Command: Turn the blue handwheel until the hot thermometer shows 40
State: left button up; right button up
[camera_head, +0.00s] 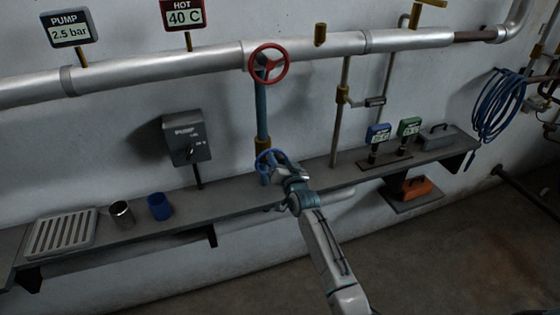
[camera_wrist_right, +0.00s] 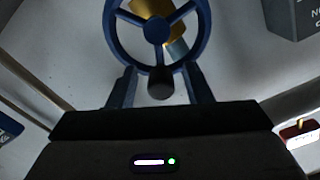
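The blue handwheel (camera_head: 260,161) sits on the vertical blue pipe below the main pipe. In the right wrist view the handwheel (camera_wrist_right: 157,27) faces me, with a dark knob (camera_wrist_right: 160,83) on its near rim. My right gripper (camera_head: 276,166) is at the handwheel. In the right wrist view its two fingers (camera_wrist_right: 158,75) are apart, one on each side of the knob, with a visible gap on both sides. The hot thermometer (camera_head: 184,15) at the top reads 40 C. My left gripper is not in view.
A red handwheel (camera_head: 269,63) is on the main pipe above. A pump gauge (camera_head: 69,28) reads 2.5 bar. A grey pump switch box (camera_head: 187,138) is left of the handwheel. The shelf (camera_head: 233,202) carries a blue cup (camera_head: 160,206), a metal cup (camera_head: 121,214) and a rack (camera_head: 61,233).

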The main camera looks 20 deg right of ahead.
jog(key=s+b, duration=0.3)
jog(key=s, duration=0.8)
jog(key=shift+d, duration=0.2)
jog(key=shift+w+f, duration=0.1)
jog(key=s+d+f+n+g+b, duration=0.1)
jog(key=s+f+g, duration=0.15)
jog(key=f, duration=0.85)
jog(key=s+f+g, duration=0.2)
jog(key=s+f, duration=0.2)
jog(key=f, duration=0.8)
jog(key=s+d+f+n+g+b, duration=0.15)
jog(key=s+f, duration=0.25)
jog(key=f, duration=0.7)
jog(key=s+d+f+g+h, duration=0.15)
jog(key=s+f+g, duration=0.35)
jog(key=s+f, duration=1.3)
jog(key=s+d+f+n+g, duration=0.1)
jog(key=s+f, duration=0.3)
jog(key=s, duration=0.6)
jog(key=s+d+f+n+g+b, duration=0.1)
jog(key=s+f+g, duration=0.2)
jog(key=s, duration=0.7)
jog(key=s+d+f+n+g+b, duration=0.1)
jog(key=s+f, duration=0.6)
jog(key=s, duration=0.3)
jog(key=shift+s+d+f+g, duration=0.2)
jog(key=shift+s+f+g, duration=0.1)
jog(key=shift+g, duration=0.1)
